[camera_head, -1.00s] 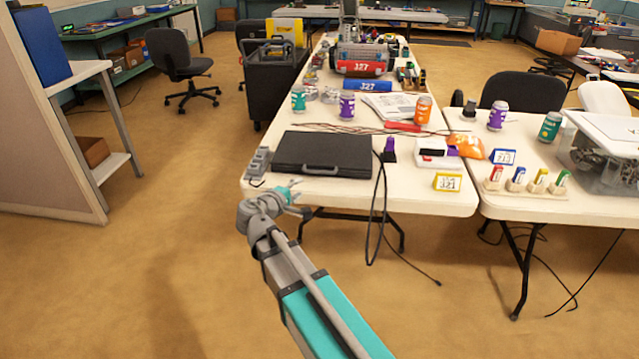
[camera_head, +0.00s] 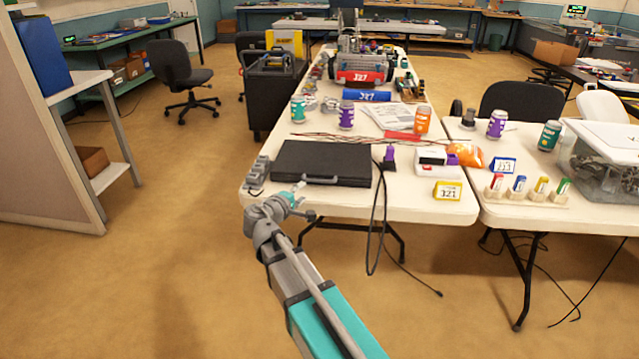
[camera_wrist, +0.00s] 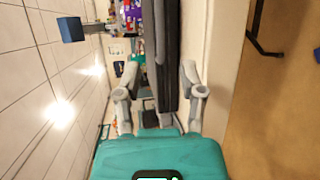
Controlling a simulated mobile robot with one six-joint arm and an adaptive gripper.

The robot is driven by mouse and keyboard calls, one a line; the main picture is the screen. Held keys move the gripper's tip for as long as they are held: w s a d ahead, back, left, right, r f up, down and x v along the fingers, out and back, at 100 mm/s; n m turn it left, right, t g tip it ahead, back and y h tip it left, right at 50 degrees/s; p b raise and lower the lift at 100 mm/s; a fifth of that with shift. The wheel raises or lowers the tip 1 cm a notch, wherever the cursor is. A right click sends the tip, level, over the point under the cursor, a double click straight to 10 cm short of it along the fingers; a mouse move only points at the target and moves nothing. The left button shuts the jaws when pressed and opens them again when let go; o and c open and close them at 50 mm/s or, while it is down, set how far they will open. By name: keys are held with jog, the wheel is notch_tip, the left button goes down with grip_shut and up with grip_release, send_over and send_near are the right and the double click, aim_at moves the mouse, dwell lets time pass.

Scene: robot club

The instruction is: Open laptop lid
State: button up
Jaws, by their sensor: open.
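The laptop (camera_head: 322,162) looks like a flat dark case with a grey handle on its front edge. It lies shut at the near left end of the white table. My gripper (camera_head: 297,200) is open just in front of the laptop's near edge, left of the handle. In the wrist view the open fingers (camera_wrist: 160,78) stand on either side of the laptop's dark edge (camera_wrist: 167,45), and the view is turned sideways. I cannot tell whether a finger touches it.
A grey block-like item (camera_head: 257,173) sits left of the laptop. A purple object (camera_head: 389,157) with a black cable is at its right. Cans, including a teal one (camera_head: 298,108), stand behind. A yellow sign (camera_head: 447,191) is at the front right.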

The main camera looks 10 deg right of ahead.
aim_at(319, 182)
jog(key=b+x, duration=0.1)
jog(key=x, duration=0.9)
jog(key=shift+w+d+b, duration=0.2)
jog(key=shift+b, duration=0.15)
grip_shut()
jog(key=shift+d, duration=0.15)
